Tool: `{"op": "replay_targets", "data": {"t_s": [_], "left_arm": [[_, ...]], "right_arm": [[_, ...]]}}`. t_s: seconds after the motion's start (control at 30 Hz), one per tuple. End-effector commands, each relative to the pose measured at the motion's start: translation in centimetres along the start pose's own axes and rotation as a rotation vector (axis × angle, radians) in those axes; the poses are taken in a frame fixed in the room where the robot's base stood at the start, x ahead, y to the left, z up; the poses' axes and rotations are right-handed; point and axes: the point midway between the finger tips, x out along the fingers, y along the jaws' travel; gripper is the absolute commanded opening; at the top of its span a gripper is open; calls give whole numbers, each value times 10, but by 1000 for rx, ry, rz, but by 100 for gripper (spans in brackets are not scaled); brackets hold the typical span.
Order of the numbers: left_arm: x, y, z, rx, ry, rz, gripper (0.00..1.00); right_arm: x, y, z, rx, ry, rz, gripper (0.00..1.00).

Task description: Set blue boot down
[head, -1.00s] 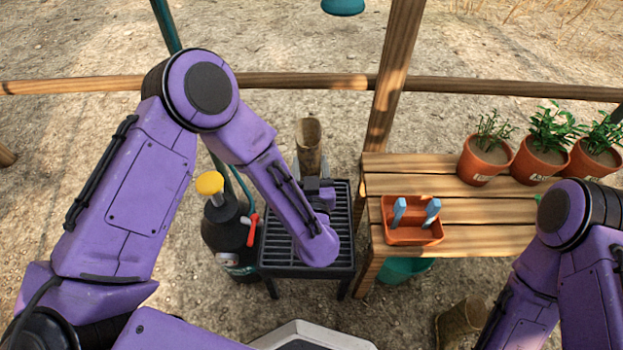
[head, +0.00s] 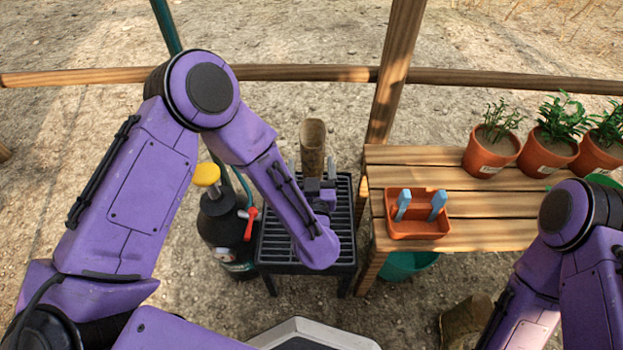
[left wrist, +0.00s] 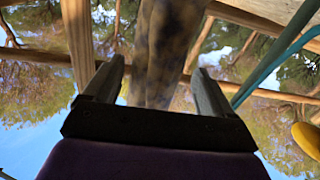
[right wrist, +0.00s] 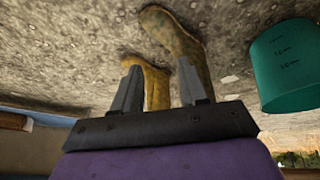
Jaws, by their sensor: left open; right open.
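A muddy brown boot (head: 313,145) stands upright at the far side of a black slatted rack (head: 347,215); no blue shows on it. My left gripper (head: 318,177) is open just in front of the boot, low over the rack. In the left wrist view the blurred boot shaft (left wrist: 165,45) shows beyond and between the spread fingers (left wrist: 155,82). The boot's foot is mostly hidden by the gripper. My right gripper (right wrist: 160,90) is open and empty. Beyond it are a yellowish boot (right wrist: 156,85) and a muddy patterned boot (right wrist: 175,35) on the ground.
A black sprayer bottle with a yellow top (head: 206,175) stands left of the rack. A wooden bench (head: 460,175) to the right holds an orange caddy (head: 418,228) and potted plants (head: 493,152). A teal bucket (head: 405,265) is under it. A wooden post (head: 395,75) rises behind.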

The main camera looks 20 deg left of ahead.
Motion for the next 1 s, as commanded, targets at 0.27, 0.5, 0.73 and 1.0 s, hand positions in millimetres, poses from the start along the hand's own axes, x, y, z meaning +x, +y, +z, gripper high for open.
{"op": "replay_targets", "data": {"t_s": [0.27,0.5,0.73,1.0], "left_arm": [[-70,2,-4,7,0,11,85],[-110,0,-1,4,-1,4,85],[-116,0,0,1,0,1,85],[-115,0,0,1,0,1,85]], "right_arm": [[-20,2,-10,-2,4,0,43],[-28,3,-14,-3,6,1,43],[-27,3,-14,-3,6,1,43],[-27,3,-14,-3,6,1,43]]}}
